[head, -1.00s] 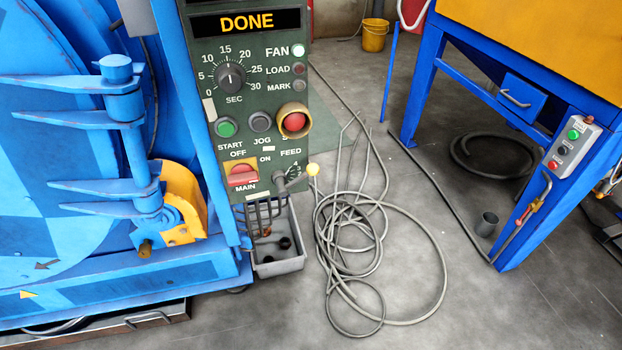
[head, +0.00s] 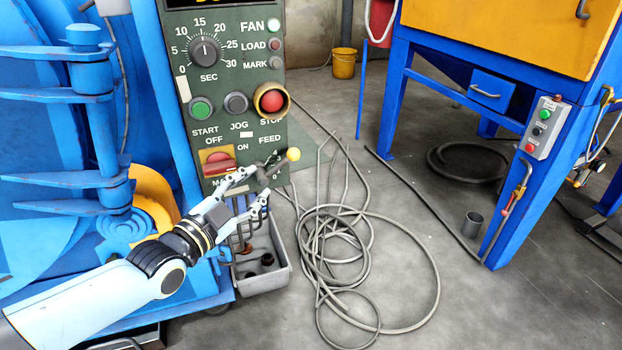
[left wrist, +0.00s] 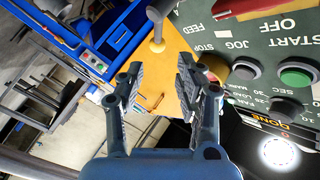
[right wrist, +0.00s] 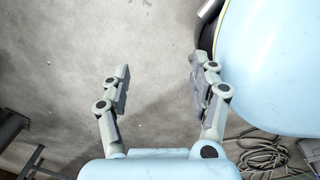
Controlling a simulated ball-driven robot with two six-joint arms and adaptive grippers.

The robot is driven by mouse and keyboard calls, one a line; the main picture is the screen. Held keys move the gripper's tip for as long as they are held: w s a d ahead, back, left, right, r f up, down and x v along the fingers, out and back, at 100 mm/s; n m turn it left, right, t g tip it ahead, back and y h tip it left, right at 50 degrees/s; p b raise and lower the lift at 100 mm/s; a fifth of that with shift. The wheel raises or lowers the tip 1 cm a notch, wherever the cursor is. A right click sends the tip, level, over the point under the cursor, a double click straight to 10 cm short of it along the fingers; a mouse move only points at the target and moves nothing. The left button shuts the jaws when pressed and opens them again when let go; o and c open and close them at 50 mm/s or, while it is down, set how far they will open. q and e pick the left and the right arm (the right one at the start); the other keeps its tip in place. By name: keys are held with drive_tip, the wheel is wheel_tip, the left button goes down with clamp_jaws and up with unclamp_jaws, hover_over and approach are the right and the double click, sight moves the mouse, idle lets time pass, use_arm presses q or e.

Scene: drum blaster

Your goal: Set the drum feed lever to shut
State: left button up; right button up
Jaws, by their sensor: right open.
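The feed lever, a grey arm with a yellow ball knob (head: 293,154), sticks out from the lower right of the green control panel (head: 235,110). In the left wrist view the lever's knob (left wrist: 157,46) shows just beyond and between the fingertips, apart from them. My left gripper (head: 268,178) is open and empty, just left of and below the knob. Its fingers cover part of the lever's arm and feed scale. My right gripper (right wrist: 160,78) is open and empty above grey floor.
The stop button (head: 271,101) in its brass collar sits just above the lever. The main switch (head: 217,161) is to its left. A grey bin (head: 262,277) stands below the panel. Coiled hose (head: 345,240) lies on the floor to the right. The blue drum machine (head: 60,150) fills the left.

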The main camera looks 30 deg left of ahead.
sight(280, 165)
use_arm(q)
drive_tip(key=w+b, duration=0.1)
drive_tip(key=w, duration=0.1)
drive_tip(key=w+f+b, duration=0.1)
drive_tip(key=w, duration=0.2)
drive_tip(key=shift+w+a+f+b, duration=0.1)
drive_tip(key=shift+w+a+b, duration=0.05)
drive_tip(key=shift+b, duration=0.25)
drive_tip(key=w+b, duration=0.2)
drive_tip(key=w, duration=0.3)
drive_tip(key=shift+w+b, duration=0.1)
drive_tip(key=shift+b, duration=0.3)
drive_tip(key=shift+w+r, duration=0.2)
drive_tip(key=shift+w, duration=0.05)
use_arm(e)
drive_tip(key=w+a+r, duration=0.3)
drive_tip(key=w+r, duration=0.6)
drive_tip(key=r, duration=0.1)
drive_tip(key=shift+a+r, duration=0.2)
drive_tip(key=shift+r, duration=0.15)
